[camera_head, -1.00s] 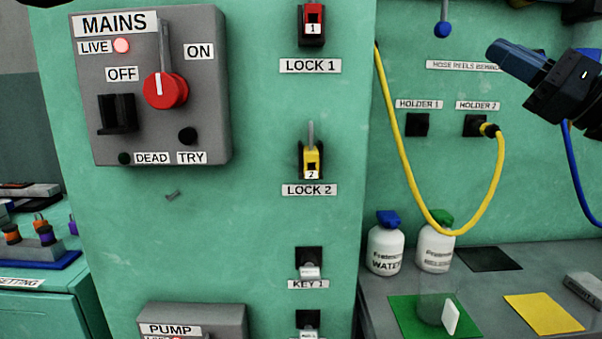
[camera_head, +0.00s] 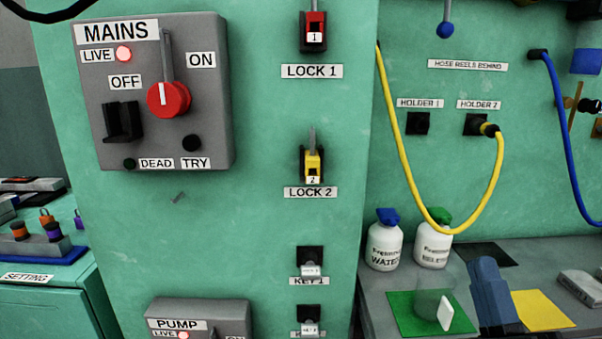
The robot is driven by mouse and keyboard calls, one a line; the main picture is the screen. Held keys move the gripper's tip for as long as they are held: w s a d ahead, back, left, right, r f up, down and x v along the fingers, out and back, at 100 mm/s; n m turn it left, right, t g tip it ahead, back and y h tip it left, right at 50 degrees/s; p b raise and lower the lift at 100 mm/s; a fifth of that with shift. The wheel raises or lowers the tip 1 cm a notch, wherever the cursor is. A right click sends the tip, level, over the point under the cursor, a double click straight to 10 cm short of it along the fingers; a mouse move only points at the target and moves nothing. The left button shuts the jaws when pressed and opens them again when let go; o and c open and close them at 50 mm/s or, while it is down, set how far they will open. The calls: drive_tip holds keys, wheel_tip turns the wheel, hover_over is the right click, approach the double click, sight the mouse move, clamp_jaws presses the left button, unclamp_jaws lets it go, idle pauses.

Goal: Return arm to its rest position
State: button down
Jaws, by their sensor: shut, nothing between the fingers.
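My gripper (camera_head: 486,265) is low at the right, in front of the bench. Its blue fingers point up and are shut, with nothing between them. It overlaps the gap between the green mat (camera_head: 405,318) and the yellow mat (camera_head: 543,312) in the picture. Most of my arm is out of view below the frame.
A clear beaker (camera_head: 432,296) with a white tag stands on the green mat, just left of my gripper. Two white bottles (camera_head: 384,247) stand behind. A yellow hose (camera_head: 395,130) and a blue hose (camera_head: 562,120) hang above the bench. The mains box (camera_head: 215,90) is at left.

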drive_tip(key=s+f+m+g+p, duration=0.1)
drive_tip(key=s+f+m+g, duration=0.2)
drive_tip(key=s, duration=0.8)
drive_tip(key=s+f+m+g+h+p, duration=0.1)
drive_tip(key=s+f+m+g, duration=0.3)
drive_tip(key=s+m, duration=0.3)
drive_tip(key=s+f+m+g, duration=0.4)
drive_tip(key=s+f+m, duration=0.1)
drive_tip(key=s, duration=0.9)
drive_tip(key=shift+s+f+m+h+p, duration=0.3)
drive_tip(key=shift+s+f+h+p, duration=0.1)
drive_tip(key=shift+f, duration=0.15)
drive_tip(key=shift+w, duration=0.1)
